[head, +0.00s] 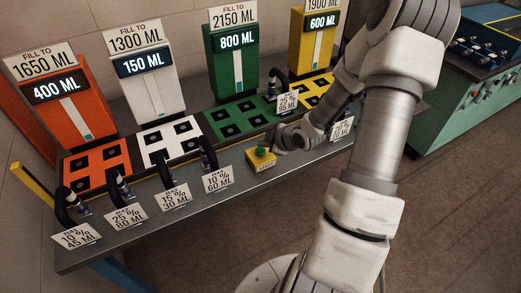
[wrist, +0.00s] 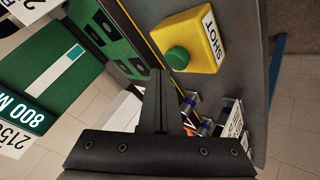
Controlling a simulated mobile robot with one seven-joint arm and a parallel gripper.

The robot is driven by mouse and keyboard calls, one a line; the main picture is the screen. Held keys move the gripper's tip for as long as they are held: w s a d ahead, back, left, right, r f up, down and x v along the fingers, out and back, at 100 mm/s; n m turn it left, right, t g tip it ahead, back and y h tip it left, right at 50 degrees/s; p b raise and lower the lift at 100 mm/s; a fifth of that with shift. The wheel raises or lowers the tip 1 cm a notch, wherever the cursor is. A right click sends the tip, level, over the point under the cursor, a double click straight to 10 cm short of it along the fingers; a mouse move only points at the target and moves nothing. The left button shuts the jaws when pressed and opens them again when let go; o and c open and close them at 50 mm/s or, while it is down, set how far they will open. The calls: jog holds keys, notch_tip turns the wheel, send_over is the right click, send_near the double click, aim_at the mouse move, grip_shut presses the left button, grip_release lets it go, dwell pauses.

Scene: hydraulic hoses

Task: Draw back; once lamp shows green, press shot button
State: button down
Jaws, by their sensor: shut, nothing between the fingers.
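The yellow shot box (head: 261,163) stands near the bench's front edge, below the green panel. Its round green button (head: 262,152) is on top. In the wrist view the box (wrist: 207,42) reads "SHOT", and its green button (wrist: 178,58) lies just up and right of my fingertips. My gripper (wrist: 157,76) is shut and empty, apart from the button. In the head view my gripper (head: 279,141) is close to the right of the box, partly hidden by my wrist. I cannot pick out a separate lamp in either view.
Orange (head: 61,110), white (head: 149,84), green (head: 232,62) and yellow (head: 312,44) dispensers read 400, 150, 800 and 600 ML. Black hoses with tags (head: 218,179) line the bench's front edge on both sides of the box. A green cabinet (head: 470,90) stands right; floor is clear in front.

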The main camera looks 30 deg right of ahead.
aim_at(264, 152)
dwell(0.5)
jog(key=shift+f+b, duration=0.45)
jog(key=shift+f+b, duration=0.45)
dwell(0.5)
jog(key=shift+r, duration=0.1)
jog(key=shift+r+p, duration=0.75)
jog(key=shift+r, duration=0.05)
notch_tip(264, 152, up, 5)
jog(key=p, duration=0.4)
jog(key=shift+r, duration=0.1)
dwell(1.1)
